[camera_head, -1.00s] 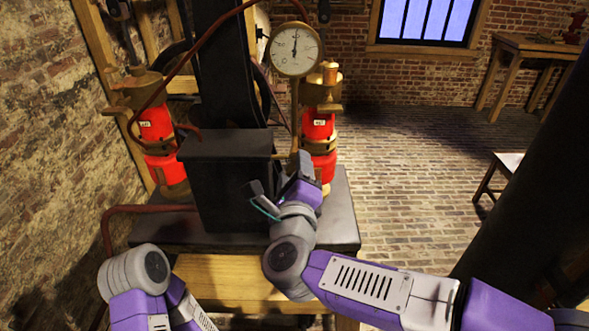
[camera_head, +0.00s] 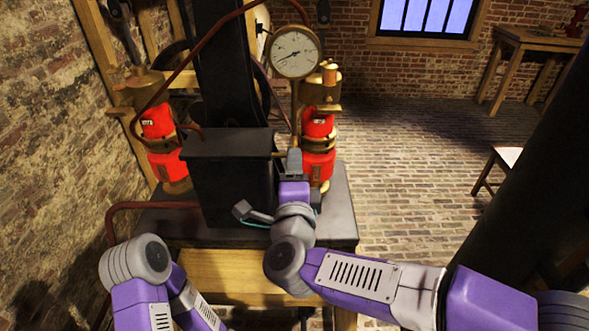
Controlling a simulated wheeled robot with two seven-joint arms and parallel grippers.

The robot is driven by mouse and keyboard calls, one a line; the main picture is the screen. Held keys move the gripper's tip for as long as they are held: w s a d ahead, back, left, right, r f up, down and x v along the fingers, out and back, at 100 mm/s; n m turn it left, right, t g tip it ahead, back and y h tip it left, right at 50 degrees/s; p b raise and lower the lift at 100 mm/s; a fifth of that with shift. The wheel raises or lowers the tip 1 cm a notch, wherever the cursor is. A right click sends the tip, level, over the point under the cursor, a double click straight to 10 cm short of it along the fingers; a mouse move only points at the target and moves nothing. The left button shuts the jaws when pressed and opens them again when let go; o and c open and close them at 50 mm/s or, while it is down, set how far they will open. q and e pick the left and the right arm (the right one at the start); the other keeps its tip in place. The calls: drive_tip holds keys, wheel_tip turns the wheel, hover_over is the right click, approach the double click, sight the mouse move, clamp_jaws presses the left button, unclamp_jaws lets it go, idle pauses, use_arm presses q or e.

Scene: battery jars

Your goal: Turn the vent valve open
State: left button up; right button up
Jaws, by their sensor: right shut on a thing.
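The vent valve's brass stem (camera_head: 279,155) shows at the right side of the dark box, below the gauge pipe. My right gripper (camera_head: 294,158) points away from me at this spot, shut on the valve. Its fingers hide the valve's handle, so I cannot tell its angle. The round white gauge (camera_head: 294,52) stands above on a brass pipe, its dark needle slanted towards the lower left. My left arm shows only as arm links at the lower left; its gripper is not in view.
The dark box (camera_head: 228,175) stands left of the right gripper on a black bench top (camera_head: 342,205). Red and brass jars stand left (camera_head: 165,150) and right (camera_head: 318,145). A dark red hose (camera_head: 175,80) arches over. Open brick floor lies to the right.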

idle(0.3)
drive_tip(key=o, duration=1)
drive_tip(key=shift+o, duration=0.2)
drive_tip(key=s, duration=0.7)
drive_tip(key=shift+s+p, duration=0.3)
